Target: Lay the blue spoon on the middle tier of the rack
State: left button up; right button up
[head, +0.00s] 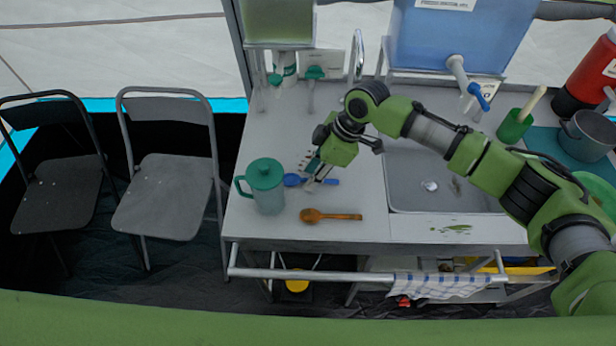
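The blue spoon (292,180) lies on the grey counter, its bowl to the left and its handle to the right. My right gripper (314,178) points down over the spoon, with its fingertips at the handle near the bowl. The fingers hide part of the handle, and I cannot tell whether they are closed on it. My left gripper is not in view. I cannot make out a tiered rack for certain in this view.
A green-lidded jug (268,192) stands left of the spoon, and a wooden spoon (330,215) lies in front of it. A sink (430,185) is to the right. A striped towel (440,286) hangs on the front rail (330,275). Two folding chairs stand at the left.

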jog(key=shift+f, duration=0.25)
jog(key=shift+c, duration=0.3)
grip_shut()
